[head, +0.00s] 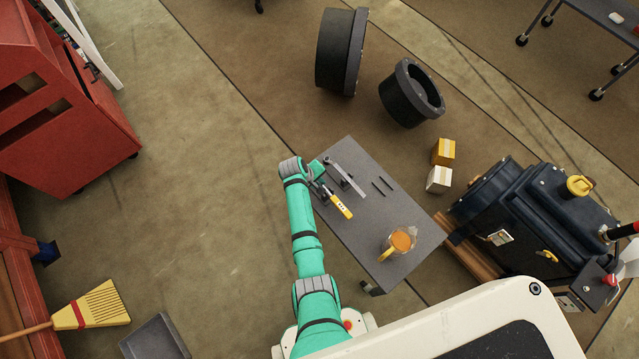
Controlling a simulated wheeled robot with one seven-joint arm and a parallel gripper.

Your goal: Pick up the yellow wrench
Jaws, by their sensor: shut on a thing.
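The yellow wrench (341,206) is over the left part of the grey table (372,230), with its yellow handle pointing down and right. Its dark head end is at my gripper (319,179), at the end of my green arm. My gripper is shut on the wrench near that end; the fingers are small and partly hidden by the arm. I cannot tell whether the wrench touches the tabletop or is just above it.
A grey tool (345,176) and two thin dark rods (383,186) lie on the table, right of the wrench. A pitcher with orange contents (401,241) stands near the front right edge. Small boxes (443,152) and a dark machine (540,230) are beyond the table.

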